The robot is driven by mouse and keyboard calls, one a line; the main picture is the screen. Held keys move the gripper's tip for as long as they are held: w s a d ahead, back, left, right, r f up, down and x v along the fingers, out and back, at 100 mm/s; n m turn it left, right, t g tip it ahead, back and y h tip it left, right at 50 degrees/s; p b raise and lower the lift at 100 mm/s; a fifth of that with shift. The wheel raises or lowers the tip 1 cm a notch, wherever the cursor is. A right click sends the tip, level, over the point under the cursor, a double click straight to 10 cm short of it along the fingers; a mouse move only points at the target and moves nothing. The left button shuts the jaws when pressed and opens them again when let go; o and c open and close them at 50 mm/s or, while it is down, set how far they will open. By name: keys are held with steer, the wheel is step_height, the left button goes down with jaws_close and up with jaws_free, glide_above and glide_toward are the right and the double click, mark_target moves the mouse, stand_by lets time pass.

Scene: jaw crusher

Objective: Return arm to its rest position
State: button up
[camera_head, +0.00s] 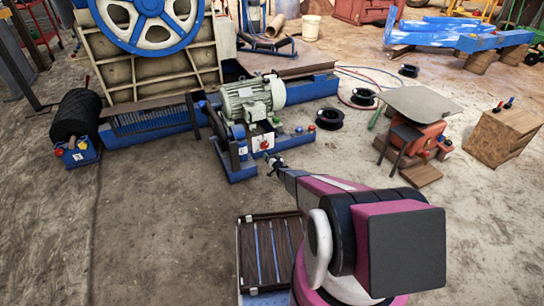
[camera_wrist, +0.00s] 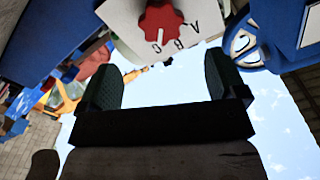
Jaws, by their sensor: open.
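My gripper (camera_head: 272,160) is at the far end of my outstretched arm in the head view, close in front of the blue base of the motor unit. In the wrist view my gripper (camera_wrist: 163,72) shows two dark green finger pads spread wide apart, with nothing between them. A red knob (camera_wrist: 160,20) on a white plate (camera_wrist: 126,18) marked A, B, C is just beyond the fingers, apart from them. Its white pointer line points toward the B side. The red knob (camera_head: 264,144) is tiny in the head view, just beyond my gripper.
A green motor (camera_head: 248,100) stands on the blue base (camera_head: 236,165), beside the jaw crusher with its blue flywheel (camera_head: 148,22). A grey-topped stand (camera_head: 420,104) and wooden crate (camera_head: 502,135) are at right. The dirt floor (camera_head: 150,230) at left is clear.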

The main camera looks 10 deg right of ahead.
stand_by(0.3)
steer(key=s+d+r+m+g+h, duration=0.1)
steer(key=s+d+r+g+h, duration=0.2)
steer(key=s+r, duration=0.75)
steer(key=s+d+r+g+h, duration=0.3)
steer(key=s+r, duration=0.4)
steer(key=r, duration=0.6)
steer(key=s+a+r+g, duration=0.1)
steer(key=s+r+g, duration=0.2)
steer(key=s+r, duration=0.3)
steer(key=s+a+r+n+g, duration=0.1)
steer(key=s+r+g, duration=0.3)
steer(key=s, duration=1.3)
steer(key=s+a+r+g, duration=0.1)
steer(key=s+r+g, duration=0.3)
steer(key=s+r, duration=0.6)
steer(key=shift+s+r+n, duration=0.15)
steer(key=shift+s+n, duration=0.25)
steer(key=shift+s, duration=0.7)
